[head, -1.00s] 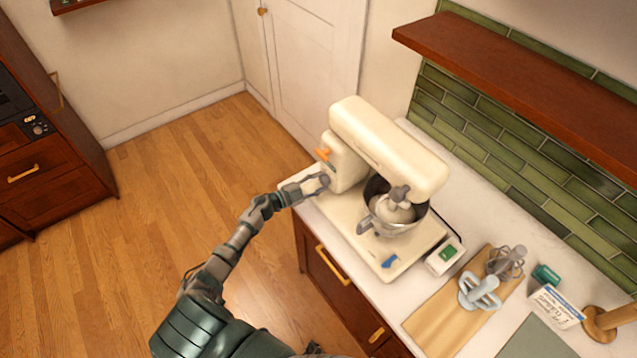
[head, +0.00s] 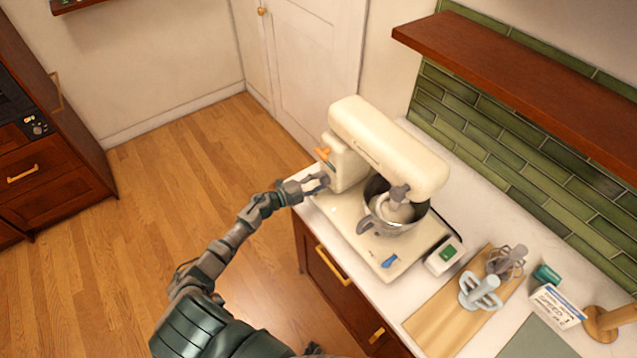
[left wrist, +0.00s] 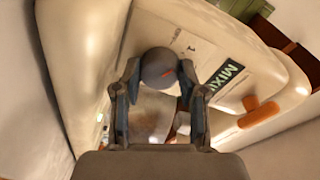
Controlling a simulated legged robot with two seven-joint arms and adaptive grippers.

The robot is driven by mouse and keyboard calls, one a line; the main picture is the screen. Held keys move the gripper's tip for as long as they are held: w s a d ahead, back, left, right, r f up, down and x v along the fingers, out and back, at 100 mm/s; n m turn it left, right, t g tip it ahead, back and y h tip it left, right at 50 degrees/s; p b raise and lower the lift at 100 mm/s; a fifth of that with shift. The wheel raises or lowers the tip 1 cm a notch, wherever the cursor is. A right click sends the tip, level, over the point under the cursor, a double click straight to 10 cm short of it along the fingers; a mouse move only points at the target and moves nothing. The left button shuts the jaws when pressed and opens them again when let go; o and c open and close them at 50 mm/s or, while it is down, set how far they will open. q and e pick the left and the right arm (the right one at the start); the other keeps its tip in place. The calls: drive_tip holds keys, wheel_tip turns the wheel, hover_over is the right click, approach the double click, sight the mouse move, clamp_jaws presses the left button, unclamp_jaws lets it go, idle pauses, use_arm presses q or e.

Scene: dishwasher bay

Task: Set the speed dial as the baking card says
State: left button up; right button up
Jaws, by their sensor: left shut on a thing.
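Small scale marks show beside the dial, too faint to read fully. A white card (head: 557,306) with print, likely the baking card, stands at the right; its text is unreadable. My right gripper is not in view.
An orange lever (head: 325,156) sticks out just above the dial. The metal bowl (head: 392,224) sits under the mixer head. A small box with a green display (head: 444,254), a wooden board (head: 440,318) and beaters (head: 480,291) lie to the right. A shelf (head: 530,85) overhangs the counter.

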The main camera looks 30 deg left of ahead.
use_arm(q)
drive_tip(key=shift+f+m, duration=0.2)
drive_tip(key=shift+m, duration=0.7)
drive_tip(key=shift+s+f, duration=0.1)
drive_tip(key=o, duration=1.1)
drive_tip(key=shift+o, duration=0.3)
drive_tip(key=v, duration=1.2)
drive_tip(key=shift+r, duration=0.2)
